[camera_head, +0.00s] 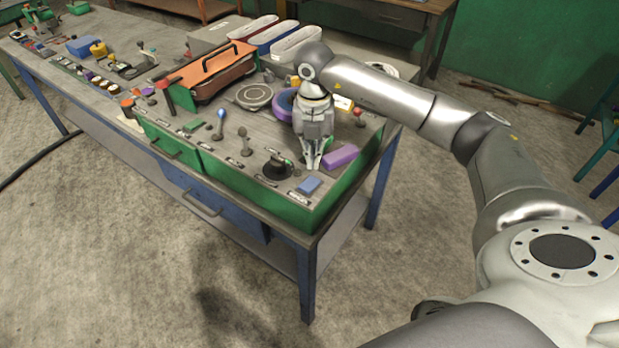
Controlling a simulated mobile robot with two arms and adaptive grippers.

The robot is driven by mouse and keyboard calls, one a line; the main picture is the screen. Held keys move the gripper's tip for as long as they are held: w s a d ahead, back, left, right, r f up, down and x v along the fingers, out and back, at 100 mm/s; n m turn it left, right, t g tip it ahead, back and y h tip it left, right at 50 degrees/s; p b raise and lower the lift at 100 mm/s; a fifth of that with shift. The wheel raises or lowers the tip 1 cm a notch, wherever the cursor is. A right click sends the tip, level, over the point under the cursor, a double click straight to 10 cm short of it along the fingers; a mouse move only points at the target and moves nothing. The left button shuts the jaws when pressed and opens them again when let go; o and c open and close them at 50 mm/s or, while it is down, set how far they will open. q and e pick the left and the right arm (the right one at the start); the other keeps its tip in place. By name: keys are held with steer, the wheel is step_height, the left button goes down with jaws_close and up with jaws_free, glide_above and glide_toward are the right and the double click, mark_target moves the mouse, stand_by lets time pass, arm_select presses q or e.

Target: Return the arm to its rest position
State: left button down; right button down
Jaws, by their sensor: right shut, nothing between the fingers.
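My right arm comes in from the lower right and bends over the near right end of the workbench (290,232). My right gripper (313,166) points down there, shut and empty. A purple block (341,157) lies just right of its fingertips, and a blue block (309,185) lies just in front of them. I cannot tell whether the fingertips touch the bench top. My left gripper is not in view.
An orange toolbox (212,76) with a black handle stands behind the gripper's left side. A blue-knobbed lever (220,122), a black round knob (277,167) and a round grey plate (252,96) are near. The floor in front (150,260) is clear.

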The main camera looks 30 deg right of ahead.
steer(key=shift+r, duration=0.35)
